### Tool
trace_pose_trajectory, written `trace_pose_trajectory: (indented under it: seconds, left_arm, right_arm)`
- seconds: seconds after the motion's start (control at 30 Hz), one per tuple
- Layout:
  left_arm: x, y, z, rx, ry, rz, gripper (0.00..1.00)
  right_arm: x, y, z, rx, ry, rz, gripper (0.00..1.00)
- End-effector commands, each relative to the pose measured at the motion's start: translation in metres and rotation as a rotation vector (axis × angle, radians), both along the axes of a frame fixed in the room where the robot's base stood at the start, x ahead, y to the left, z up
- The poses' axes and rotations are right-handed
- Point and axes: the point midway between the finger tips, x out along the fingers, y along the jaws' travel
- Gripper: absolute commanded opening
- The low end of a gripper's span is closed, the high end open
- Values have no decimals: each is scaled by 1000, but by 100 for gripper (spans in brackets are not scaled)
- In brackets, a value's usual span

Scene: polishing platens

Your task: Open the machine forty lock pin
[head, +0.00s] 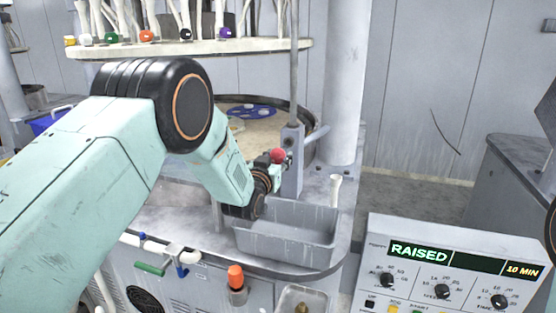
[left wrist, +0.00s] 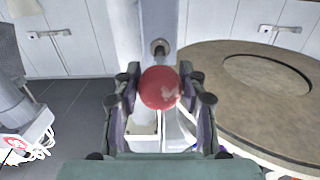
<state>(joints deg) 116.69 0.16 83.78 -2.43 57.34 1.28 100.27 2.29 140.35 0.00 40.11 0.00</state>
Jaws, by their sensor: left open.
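The lock pin shows as a red ball knob (head: 278,155) on the side of a grey upright block (head: 292,170) below a thin vertical rod. In the left wrist view the red knob (left wrist: 160,87) sits between the fingers, with a round socket (left wrist: 159,47) on the grey post just behind it. My left gripper (head: 268,164) is open at the knob, its fingers (left wrist: 160,76) on either side of it. I cannot tell whether they touch it. The pin's shaft is hidden behind the knob. My right gripper is not in view.
A grey metal tray (head: 285,245) lies below the gripper. A round platen (left wrist: 245,95) is right of the post in the wrist view. A control panel (head: 450,270) at lower right reads RAISED and 10 MIN. A rack shelf (head: 190,48) hangs above.

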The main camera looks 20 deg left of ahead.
Motion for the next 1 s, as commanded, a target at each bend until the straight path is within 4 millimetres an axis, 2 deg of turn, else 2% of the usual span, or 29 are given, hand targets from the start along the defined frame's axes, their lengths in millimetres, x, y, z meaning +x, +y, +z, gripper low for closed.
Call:
trace_pose_trajectory:
  seconds: [0.03,0.23,0.57,0.77,1.0]
  left_arm:
    - [0,0,0,0,1,0,48]
    - [0,0,-1,0,3,-1,63]
    - [-4,0,-1,1,4,-1,63]
    - [-24,1,-1,0,6,-1,63]
    - [-61,2,-2,0,7,-1,63]
  right_arm:
    - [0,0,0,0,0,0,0]
    - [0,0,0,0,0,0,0]
    - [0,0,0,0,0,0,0]
    - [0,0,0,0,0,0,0]
    - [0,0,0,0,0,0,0]
